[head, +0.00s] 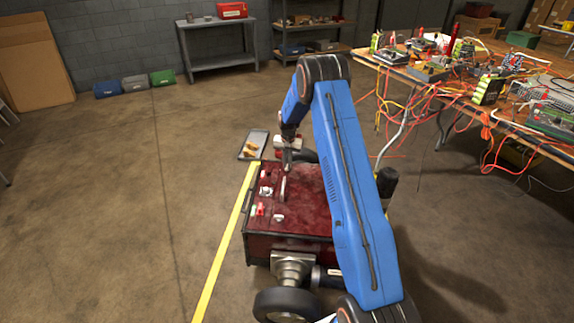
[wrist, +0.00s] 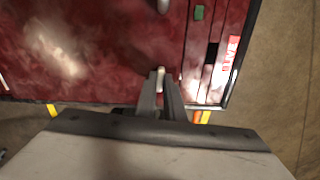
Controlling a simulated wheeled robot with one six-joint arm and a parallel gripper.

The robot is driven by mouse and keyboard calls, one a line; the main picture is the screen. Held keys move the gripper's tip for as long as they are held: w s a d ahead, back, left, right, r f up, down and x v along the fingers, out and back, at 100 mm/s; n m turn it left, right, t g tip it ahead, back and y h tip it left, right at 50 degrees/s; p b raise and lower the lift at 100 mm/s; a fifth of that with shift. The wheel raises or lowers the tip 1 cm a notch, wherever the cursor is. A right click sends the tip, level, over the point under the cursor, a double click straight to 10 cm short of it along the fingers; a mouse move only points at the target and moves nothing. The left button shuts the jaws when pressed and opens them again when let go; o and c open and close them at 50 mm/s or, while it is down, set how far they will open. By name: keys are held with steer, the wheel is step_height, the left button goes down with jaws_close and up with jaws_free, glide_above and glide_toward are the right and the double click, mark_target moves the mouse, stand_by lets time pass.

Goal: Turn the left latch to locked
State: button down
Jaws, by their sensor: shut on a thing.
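A dark red box (head: 310,215) stands on the floor beside the yellow line, with small fittings on its top. My gripper (head: 283,194) points down at the top's far left part. In the wrist view, its two fingers (wrist: 160,80) are close together at a small pale metal latch (wrist: 160,70), shut on it. The latch is mostly hidden between the fingertips. A second pale latch (wrist: 163,5) shows at the top edge of the wrist view; in the head view a pale latch (head: 279,217) sits nearer me. I cannot tell the held latch's exact angle.
A red label (wrist: 230,54), a dark slot (wrist: 211,53) and a green piece (wrist: 199,13) lie along the lid's side. A tray (head: 253,145) lies on the floor behind the box. A cable-covered table (head: 400,72) stands right.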

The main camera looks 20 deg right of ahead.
steer(key=shift+n, duration=0.6)
steer(key=c, duration=1.9)
jaws_free()
steer(key=shift+o, duration=0.2)
steer(key=shift+r, duration=0.1)
step_height(320, 180, up, 17)
steer(key=shift+s+d, duration=0.15)
steer(key=shift+s, duration=0.25)
steer(key=shift+r, duration=0.1)
